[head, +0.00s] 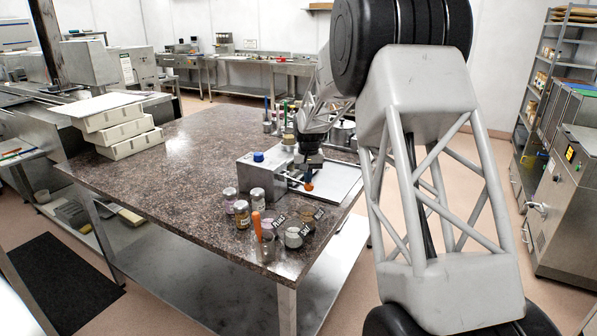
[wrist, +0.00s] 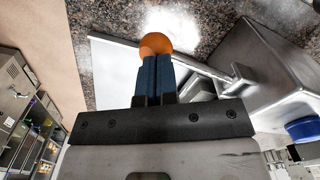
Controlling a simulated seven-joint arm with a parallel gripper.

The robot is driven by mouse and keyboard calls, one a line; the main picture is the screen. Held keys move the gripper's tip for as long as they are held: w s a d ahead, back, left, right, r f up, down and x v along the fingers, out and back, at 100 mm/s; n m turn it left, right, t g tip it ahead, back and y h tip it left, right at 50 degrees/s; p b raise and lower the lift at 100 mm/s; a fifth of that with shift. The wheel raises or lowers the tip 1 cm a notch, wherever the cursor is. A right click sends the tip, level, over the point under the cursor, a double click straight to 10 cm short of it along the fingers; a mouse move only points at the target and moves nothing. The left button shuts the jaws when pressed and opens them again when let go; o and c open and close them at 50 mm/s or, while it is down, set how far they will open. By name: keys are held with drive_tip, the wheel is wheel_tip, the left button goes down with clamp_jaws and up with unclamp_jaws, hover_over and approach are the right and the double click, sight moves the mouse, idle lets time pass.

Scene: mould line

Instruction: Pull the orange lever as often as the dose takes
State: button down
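The orange lever has a round orange knob (head: 309,188) on a thin metal rod that comes out of a grey metal box (head: 258,176) with a blue cap (head: 258,156). The knob also shows in the wrist view (wrist: 155,43), right at the tips of my fingers. My gripper (head: 311,176) points down just above the knob. In the wrist view its two blue fingers (wrist: 156,62) are close together, with only a thin line between them. The knob bulges beyond the fingertips rather than sitting between them. I cannot tell whether they touch it.
A pale tray (head: 340,187) lies beside the box under my arm. Several small jars (head: 242,213), an orange-handled tool in a glass (head: 257,225) and dark labels stand at the near table edge. Stacked white moulds (head: 125,130) sit at the left. The table's middle left is clear.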

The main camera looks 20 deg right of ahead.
drive_tip(key=shift+w+a+f, duration=0.1)
drive_tip(key=shift+f, duration=0.7)
drive_tip(key=shift+r, duration=0.1)
wheel_tip(320, 180, up, 13)
idle(1.7)
idle(0.8)
